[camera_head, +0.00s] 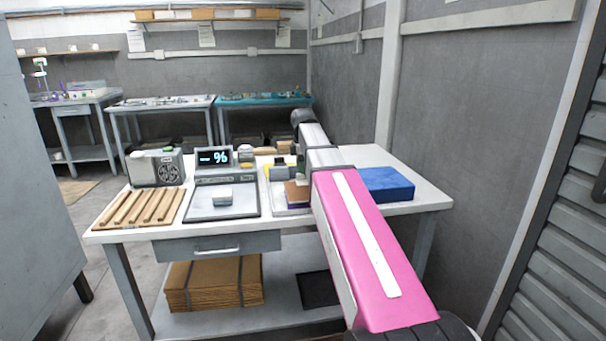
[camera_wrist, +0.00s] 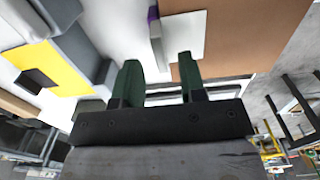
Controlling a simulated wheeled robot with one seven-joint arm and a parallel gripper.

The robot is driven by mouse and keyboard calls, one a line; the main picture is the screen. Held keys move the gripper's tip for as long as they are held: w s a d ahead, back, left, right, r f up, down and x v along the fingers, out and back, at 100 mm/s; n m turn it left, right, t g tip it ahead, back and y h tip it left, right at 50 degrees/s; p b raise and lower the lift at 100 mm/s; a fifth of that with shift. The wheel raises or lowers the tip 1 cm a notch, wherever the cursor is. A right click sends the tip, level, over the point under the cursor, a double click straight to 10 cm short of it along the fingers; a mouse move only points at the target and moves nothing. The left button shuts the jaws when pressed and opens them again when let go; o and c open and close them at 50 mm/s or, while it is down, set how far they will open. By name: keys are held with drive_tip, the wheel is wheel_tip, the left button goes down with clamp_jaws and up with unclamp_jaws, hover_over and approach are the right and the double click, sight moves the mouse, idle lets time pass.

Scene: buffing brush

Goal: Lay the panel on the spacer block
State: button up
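A flat brown panel (camera_wrist: 240,35) fills the upper right of the wrist view. A brown piece, probably the same panel, shows in the head view (camera_head: 297,191) beside my arm, with purple under its edge. My gripper (camera_wrist: 158,72) has two dark green fingers spread apart, with a clear gap between them. The right finger overlaps the panel's left edge in the picture; I cannot tell if it touches. A narrow grey piece with a purple end (camera_wrist: 155,28) lies beyond the fingertips. A blue block (camera_head: 386,184) lies on the table at right. Which piece is the spacer block is unclear.
On the white table (camera_head: 415,203) stand a slatted wooden rack (camera_head: 138,208), a grey device (camera_head: 156,168) and a scale (camera_head: 222,200) with a lit display. Small items crowd the table's middle. Cardboard (camera_head: 214,284) lies on the lower shelf.

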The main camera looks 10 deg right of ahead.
wheel_tip(320, 180, up, 9)
idle(0.4)
